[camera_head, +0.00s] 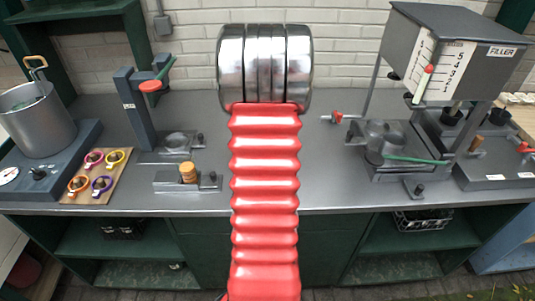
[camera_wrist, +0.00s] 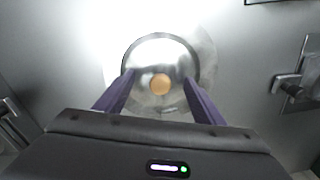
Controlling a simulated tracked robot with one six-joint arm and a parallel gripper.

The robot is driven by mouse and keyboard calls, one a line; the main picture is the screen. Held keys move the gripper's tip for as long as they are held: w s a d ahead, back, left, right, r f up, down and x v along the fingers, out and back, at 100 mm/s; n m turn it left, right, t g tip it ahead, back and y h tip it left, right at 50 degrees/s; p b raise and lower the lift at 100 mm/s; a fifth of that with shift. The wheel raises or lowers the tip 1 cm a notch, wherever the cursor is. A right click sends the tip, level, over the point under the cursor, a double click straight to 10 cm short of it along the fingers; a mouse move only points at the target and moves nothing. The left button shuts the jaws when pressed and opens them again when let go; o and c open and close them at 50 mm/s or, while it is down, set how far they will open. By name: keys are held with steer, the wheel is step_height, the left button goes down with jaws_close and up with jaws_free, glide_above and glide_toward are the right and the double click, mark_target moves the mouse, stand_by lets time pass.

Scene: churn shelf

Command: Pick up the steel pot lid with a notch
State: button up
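A round, shiny steel lid (camera_wrist: 160,54) with a dark curved edge and an orange-tan knob (camera_wrist: 161,84) lies below my gripper in the wrist view. I cannot make out a notch in it. My gripper (camera_wrist: 158,77) is open, with its two purple fingers apart on either side of the knob. Bare space shows between the knob and each finger; the height gap is hard to judge. In the head view my red arm and its chrome part cover the middle of the counter, and neither the lid nor my gripper can be seen there.
On the grey counter (camera_head: 330,190), a steel pot (camera_head: 38,125) stands at left beside a board (camera_head: 97,176) with coloured rings. A lever stand (camera_head: 138,110) and a low fixture (camera_head: 172,186) stand left of my arm. The filler machine (camera_head: 450,50) stands at right.

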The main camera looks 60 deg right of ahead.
steer(key=shift+s+a+f, duration=0.1)
steer(key=shift+a+f, duration=0.15)
steer(key=shift+f, duration=0.2)
jaws_close()
steer(key=r, duration=1)
steer(key=shift+d+r, duration=0.2)
steer(key=shift+r, duration=0.05)
stand_by(0.4)
